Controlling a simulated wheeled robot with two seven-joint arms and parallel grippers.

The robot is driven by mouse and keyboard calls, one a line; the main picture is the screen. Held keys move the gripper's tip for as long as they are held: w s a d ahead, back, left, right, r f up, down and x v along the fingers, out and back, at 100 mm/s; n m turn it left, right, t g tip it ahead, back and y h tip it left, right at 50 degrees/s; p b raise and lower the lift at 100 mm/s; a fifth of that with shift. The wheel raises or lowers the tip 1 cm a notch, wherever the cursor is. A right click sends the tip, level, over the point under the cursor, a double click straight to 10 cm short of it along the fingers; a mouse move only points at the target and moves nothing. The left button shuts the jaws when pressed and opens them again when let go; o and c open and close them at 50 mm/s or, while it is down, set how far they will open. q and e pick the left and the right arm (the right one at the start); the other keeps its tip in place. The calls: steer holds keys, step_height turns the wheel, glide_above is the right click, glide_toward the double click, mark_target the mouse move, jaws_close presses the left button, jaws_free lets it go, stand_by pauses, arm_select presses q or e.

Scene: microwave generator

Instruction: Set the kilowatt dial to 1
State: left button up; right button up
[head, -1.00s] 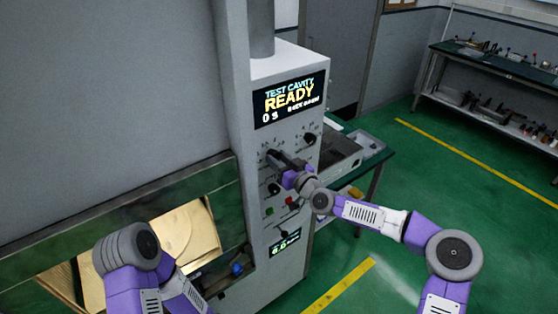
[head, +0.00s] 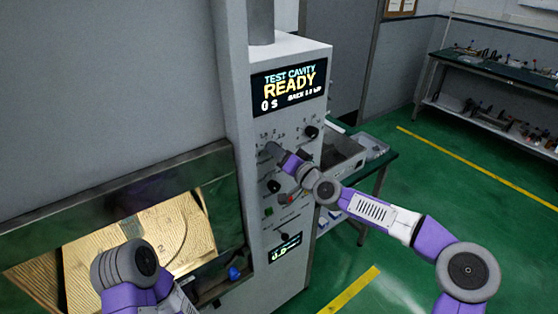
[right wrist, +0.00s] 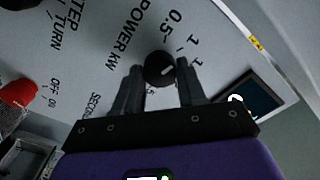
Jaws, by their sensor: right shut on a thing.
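In the right wrist view a round black knob (right wrist: 158,68) with a short white mark sits beside the label "POWER KW". The mark points right and slightly up, toward the figures reading "1"; I cannot tell exactly which one. "0.5" stands above them. My right gripper (right wrist: 159,82) is shut on this kilowatt dial, a finger on each side. In the head view my right gripper (head: 273,151) is at the panel and hides the dial.
The panel display (head: 289,87) reads "TEST CAVITY READY". The lit cavity (head: 140,240) is at left. A green bench (head: 380,170) stands behind my right arm.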

steer(key=shift+m+b, duration=0.65)
steer(key=shift+m, duration=0.15)
steer(key=o, duration=1.1)
steer(key=shift+b+v, duration=0.8)
steer(key=shift+v, duration=3)
